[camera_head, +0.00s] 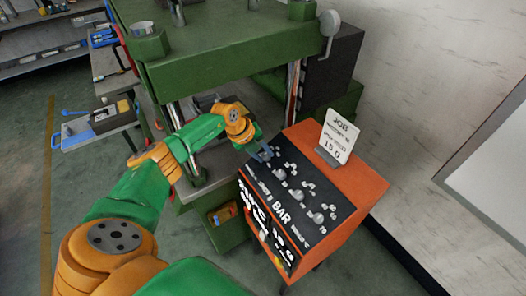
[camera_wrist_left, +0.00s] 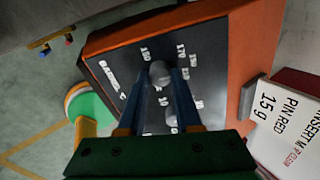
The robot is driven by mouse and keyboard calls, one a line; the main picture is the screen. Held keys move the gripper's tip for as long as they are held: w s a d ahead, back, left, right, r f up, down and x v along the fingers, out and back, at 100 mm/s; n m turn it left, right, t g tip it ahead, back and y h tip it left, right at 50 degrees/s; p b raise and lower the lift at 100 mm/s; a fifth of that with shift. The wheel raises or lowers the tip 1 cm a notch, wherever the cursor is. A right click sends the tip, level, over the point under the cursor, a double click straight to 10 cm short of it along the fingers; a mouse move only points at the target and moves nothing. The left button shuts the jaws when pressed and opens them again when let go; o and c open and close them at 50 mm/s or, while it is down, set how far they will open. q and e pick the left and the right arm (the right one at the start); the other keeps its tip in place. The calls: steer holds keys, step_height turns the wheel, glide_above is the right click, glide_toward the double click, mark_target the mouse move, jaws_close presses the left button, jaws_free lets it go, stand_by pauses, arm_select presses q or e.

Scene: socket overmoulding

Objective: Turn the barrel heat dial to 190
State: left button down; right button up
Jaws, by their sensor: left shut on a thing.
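The orange control box (camera_head: 345,195) has a sloping black panel with a row of several grey dials ringed by white numbers. My left gripper (camera_head: 266,154) reaches the dial at the upper-left end of the row. In the left wrist view its two blue fingers (camera_wrist_left: 160,82) are closed on either side of the round grey knob (camera_wrist_left: 159,72), which I take to be the barrel heat dial. My right gripper is not in view.
Other dials (camera_head: 297,195) sit close along the row. A white job card (camera_head: 339,137) stands on top of the box. A green press (camera_head: 220,60) rises behind and left of the box. A wall is at the right.

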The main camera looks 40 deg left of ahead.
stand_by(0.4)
arm_select(q)
steer(key=c, duration=0.6)
jaws_free()
steer(key=b+v, duration=0.1)
steer(key=v, duration=0.6)
steer(key=shift+a, duration=0.1)
